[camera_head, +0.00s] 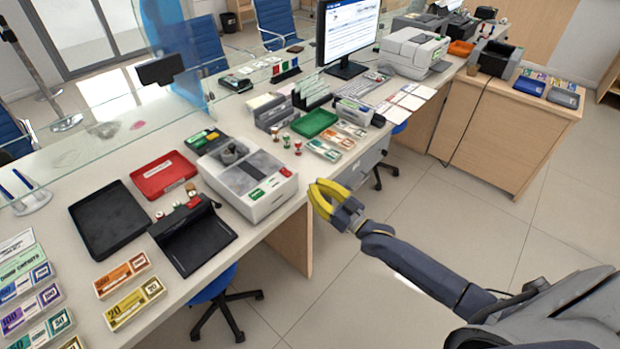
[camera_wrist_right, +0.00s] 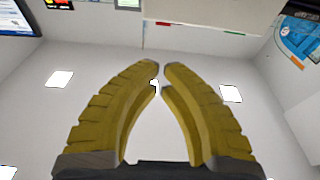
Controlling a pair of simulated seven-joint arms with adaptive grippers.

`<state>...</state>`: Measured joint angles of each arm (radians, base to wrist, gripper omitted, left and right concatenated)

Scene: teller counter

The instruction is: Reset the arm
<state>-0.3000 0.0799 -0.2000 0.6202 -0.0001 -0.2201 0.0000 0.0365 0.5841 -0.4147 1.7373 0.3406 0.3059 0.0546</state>
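My right gripper (camera_head: 316,186), with two ridged yellow fingers, is held over the floor just off the front edge of the counter (camera_head: 262,238), to the right of a white and grey machine (camera_head: 238,172). In the right wrist view the tips of my right gripper (camera_wrist_right: 160,66) come together with only a sliver between them. Nothing is held there, and the gripper looks shut. My right arm reaches in from the lower right. My left gripper does not show in either view.
The counter holds a black tray (camera_head: 108,215), a red tray (camera_head: 163,172), a green tray (camera_head: 314,123), banknote bundles (camera_head: 135,303) and a monitor (camera_head: 348,30). A glass screen (camera_head: 90,140) runs along its back. A wooden cabinet (camera_head: 510,135) stands at right. The tiled floor (camera_head: 455,215) between is clear.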

